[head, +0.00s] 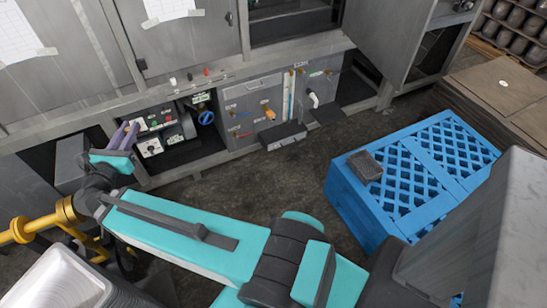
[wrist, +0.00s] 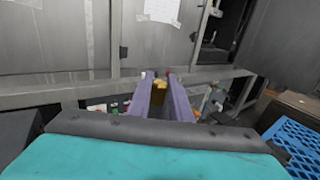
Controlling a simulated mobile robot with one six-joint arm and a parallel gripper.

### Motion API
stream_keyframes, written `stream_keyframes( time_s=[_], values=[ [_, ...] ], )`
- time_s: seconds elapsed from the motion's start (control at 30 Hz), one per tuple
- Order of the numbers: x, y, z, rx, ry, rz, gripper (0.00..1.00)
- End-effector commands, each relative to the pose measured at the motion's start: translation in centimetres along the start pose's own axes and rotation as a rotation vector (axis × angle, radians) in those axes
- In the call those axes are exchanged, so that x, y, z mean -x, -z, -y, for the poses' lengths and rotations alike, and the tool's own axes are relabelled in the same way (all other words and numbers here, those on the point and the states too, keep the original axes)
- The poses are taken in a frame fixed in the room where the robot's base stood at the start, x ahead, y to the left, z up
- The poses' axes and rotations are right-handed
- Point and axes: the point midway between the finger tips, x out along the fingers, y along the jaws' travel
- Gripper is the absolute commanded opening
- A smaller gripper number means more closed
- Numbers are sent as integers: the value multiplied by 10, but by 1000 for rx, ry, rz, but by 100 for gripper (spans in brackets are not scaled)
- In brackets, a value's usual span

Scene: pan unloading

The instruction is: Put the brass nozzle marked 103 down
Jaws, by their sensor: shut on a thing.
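The brass nozzle (wrist: 158,93) shows in the wrist view as a small yellow-gold piece between the far ends of my two purple fingers. My gripper (wrist: 161,88) is shut on it. Its marking is too small to read. In the head view my gripper (head: 128,132) is at the left, in front of the lower cabinet opening with the switch boxes. I cannot make out the nozzle there. It is held in the air, and how far it is from the cabinet is hard to tell.
A blue lattice crate (head: 345,205) stands at the right with a dark grey block (head: 365,166) on it. A grey panel with valves (head: 250,105) sits in the lower cabinet. A yellow pipe (head: 40,226) is at the left. The floor (head: 295,180) between is clear.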

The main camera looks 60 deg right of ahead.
Motion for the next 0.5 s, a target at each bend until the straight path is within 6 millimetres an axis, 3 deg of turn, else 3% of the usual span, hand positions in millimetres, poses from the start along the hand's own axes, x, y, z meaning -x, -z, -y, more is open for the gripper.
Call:
stream_keyframes(
  time_s=[0.03,0.5],
  values=[
    [-14,16,7,0,28,0,0],
    [-115,87,88,0,253,1,0]
  ],
)
